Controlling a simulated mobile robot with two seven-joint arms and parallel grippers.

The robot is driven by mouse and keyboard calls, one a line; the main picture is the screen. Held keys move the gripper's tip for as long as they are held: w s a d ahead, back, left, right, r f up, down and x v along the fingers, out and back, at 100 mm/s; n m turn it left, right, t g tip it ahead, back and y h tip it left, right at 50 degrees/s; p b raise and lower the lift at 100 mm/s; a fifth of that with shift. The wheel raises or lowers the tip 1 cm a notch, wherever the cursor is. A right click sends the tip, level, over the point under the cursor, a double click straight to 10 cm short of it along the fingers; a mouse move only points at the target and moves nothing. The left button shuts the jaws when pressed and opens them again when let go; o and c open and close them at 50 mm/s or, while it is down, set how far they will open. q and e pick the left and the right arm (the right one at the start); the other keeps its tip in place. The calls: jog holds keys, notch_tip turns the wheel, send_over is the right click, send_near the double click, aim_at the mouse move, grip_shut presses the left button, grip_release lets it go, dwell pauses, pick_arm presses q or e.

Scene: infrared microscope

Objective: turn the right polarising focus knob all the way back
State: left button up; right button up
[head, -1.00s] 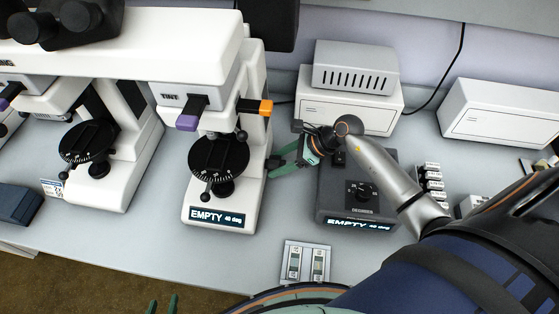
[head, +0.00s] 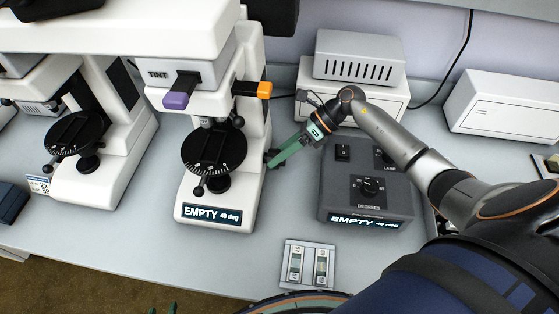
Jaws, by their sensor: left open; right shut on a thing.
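The white microscope (head: 263,205) with the TINT label and a round black stage (head: 214,152) stands left of centre. My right gripper (head: 273,159) is at the right side of its body, shut on the dark focus knob (head: 269,155). The fingers cover most of the knob, so its turn angle cannot be read. The microscope's front display (head: 212,215) reads EMPTY 40 deg. My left gripper (head: 163,309) only shows its fingertips at the bottom edge, apart and empty, far from the microscope.
A dark control box (head: 390,206) with a dial stands right of the microscope, under my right forearm. White boxes (head: 378,95) stand behind it. Another microscope (head: 118,150) stands left. An orange-tipped slider (head: 264,91) sticks out above my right gripper.

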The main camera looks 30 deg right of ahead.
jog(key=shift+w+d+f+m+g+y+b, duration=0.15)
jog(key=shift+f+m+g+y+b, duration=0.3)
jog(key=shift+b, duration=0.75)
jog(key=shift+r+y, duration=0.15)
jog(key=shift+y, duration=0.1)
jog(key=shift+g+b, duration=0.25)
jog(key=shift+b, duration=0.2)
jog(key=shift+r+m, duration=0.1)
jog(key=shift+m, duration=0.15)
pick_arm(q)
jog(key=f, duration=0.1)
jog(key=d+f, duration=0.1)
jog(key=w+f, duration=0.1)
jog(key=shift+d+f, duration=0.15)
jog(key=shift+d, duration=0.1)
pick_arm(e)
jog(key=o, duration=1.3)
pick_arm(q)
jog(key=shift+s+a, duration=0.1)
pick_arm(e)
jog(key=shift+o, duration=0.3)
